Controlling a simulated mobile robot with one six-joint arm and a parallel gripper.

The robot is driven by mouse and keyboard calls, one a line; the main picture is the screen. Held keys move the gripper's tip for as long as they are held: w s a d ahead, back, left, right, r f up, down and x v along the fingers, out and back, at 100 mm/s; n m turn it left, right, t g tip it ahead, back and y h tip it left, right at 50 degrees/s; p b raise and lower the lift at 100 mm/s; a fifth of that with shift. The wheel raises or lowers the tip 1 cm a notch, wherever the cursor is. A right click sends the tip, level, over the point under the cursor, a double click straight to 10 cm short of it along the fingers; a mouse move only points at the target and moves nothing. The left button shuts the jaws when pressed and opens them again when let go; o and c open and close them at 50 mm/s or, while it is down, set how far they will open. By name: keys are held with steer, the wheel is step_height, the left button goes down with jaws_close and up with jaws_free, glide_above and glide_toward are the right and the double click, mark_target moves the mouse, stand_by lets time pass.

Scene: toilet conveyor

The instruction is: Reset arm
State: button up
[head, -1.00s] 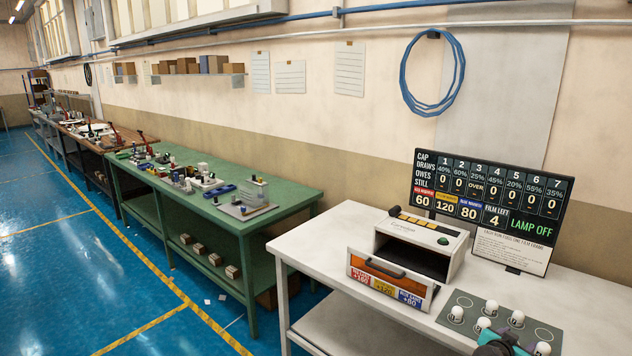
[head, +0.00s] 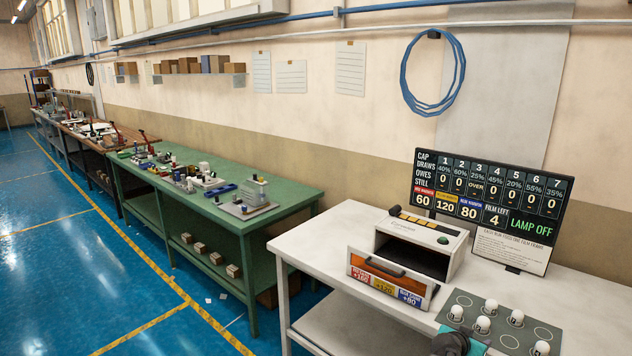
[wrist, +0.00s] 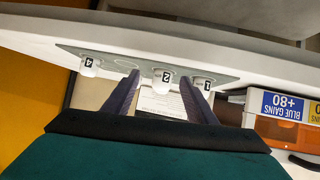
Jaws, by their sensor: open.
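My gripper (wrist: 160,90) is open in the wrist view, its two dark fingers apart with nothing held between them. White numbered caps show beyond it: cap 2 (wrist: 162,80) appears between the fingers but farther off, cap 1 (wrist: 203,83) is at the right and cap 4 (wrist: 88,66) at the left. The wrist picture shows their labels upside down. In the head view my teal and dark arm end (head: 458,344) is at the bottom edge, by the front of the white bench (head: 335,240); its fingers are not clear there.
A grey cap board (head: 470,300) carries several white caps. An oven-like box (head: 420,245) with an orange-fronted drawer (head: 385,272) stands to its left. A display board (head: 490,205) reading LAMP OFF stands behind. A green workbench (head: 270,205) is farther left, with open blue floor in front.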

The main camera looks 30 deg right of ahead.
steer(key=w+a+f+n+y, duration=0.25)
steer(key=w+a, duration=0.35)
steer(key=a, duration=0.3)
steer(key=w+a+f+n+y, duration=0.15)
steer(key=w+a+f, duration=0.3)
steer(key=a, duration=0.55)
steer(key=w+a+f+n+y, duration=0.25)
steer(key=w+a, duration=0.35)
steer(key=a, duration=0.3)
steer(key=a+f+n+g+y, duration=0.1)
steer(key=a+f+n+y, duration=0.25)
steer(key=a, duration=1.35)
steer(key=a+f+n+g+y, duration=0.15)
steer(key=a+n, duration=0.35)
steer(key=a, duration=1.2)
steer(key=s+f+g+b, duration=0.5)
steer(key=s+f+b, duration=0.2)
steer(key=s+f, duration=1.8)
steer(key=shift+s+d, duration=0.35)
steer(key=shift+s, duration=0.25)
